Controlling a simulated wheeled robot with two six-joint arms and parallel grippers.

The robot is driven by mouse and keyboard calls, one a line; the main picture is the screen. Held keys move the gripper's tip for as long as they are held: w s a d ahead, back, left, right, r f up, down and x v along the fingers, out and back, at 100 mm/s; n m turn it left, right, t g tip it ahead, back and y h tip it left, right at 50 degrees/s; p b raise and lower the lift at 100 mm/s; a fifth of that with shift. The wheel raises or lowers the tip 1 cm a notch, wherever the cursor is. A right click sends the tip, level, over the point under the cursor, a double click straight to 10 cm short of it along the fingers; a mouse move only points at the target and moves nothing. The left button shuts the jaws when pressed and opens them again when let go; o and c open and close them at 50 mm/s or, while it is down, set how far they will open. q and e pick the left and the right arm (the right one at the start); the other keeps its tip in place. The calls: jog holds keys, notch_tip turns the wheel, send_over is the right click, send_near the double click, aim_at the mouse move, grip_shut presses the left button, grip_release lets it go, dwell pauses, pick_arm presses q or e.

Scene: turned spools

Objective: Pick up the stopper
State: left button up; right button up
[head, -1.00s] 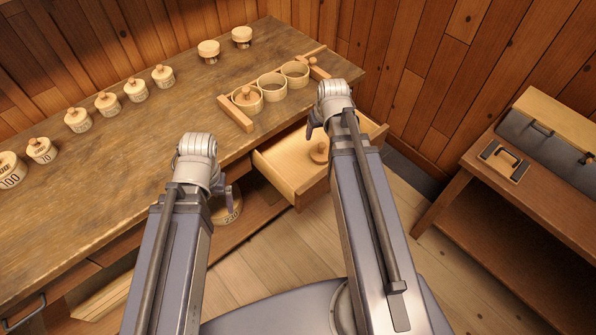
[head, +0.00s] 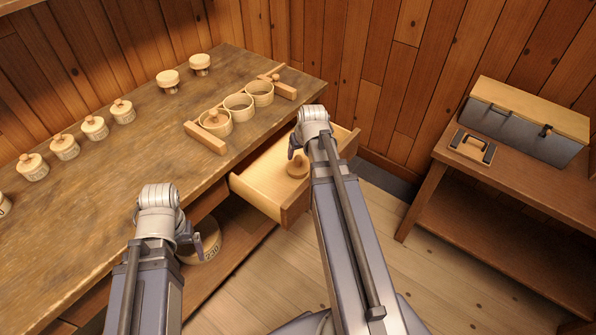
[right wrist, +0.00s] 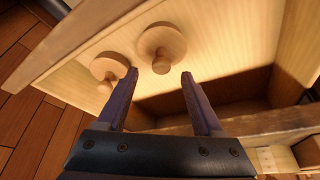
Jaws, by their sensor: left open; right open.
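A round wooden stopper (head: 298,166) with a small knob lies in the open drawer (head: 253,194). In the right wrist view two such knobbed wooden pieces show in the drawer: one stopper (right wrist: 162,46) ahead of the fingertips and another (right wrist: 108,68) to its left, partly behind the left finger. I cannot tell which of the two the head view shows. My right gripper (right wrist: 158,77) is open and empty, its fingertips short of the nearer knob; its arm covers part of the drawer in the head view. My left gripper (head: 206,243) is open beside the bench front, away from the drawer.
On the bench (head: 130,190) stands a rack (head: 205,138) with three rings, a knobbed piece in the left one. Several lidded wooden jars (head: 93,127) line the bench. A lower shelf holds a large jar (head: 203,246). A side table at right carries a grey toolbox (head: 520,130).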

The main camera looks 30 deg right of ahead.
aim_at(299, 158)
jog(key=shift+b+x, duration=2.5)
jog(key=shift+x, duration=0.15)
jog(key=shift+s+a, duration=0.15)
jog(key=shift+r, duration=0.1)
grip_shut()
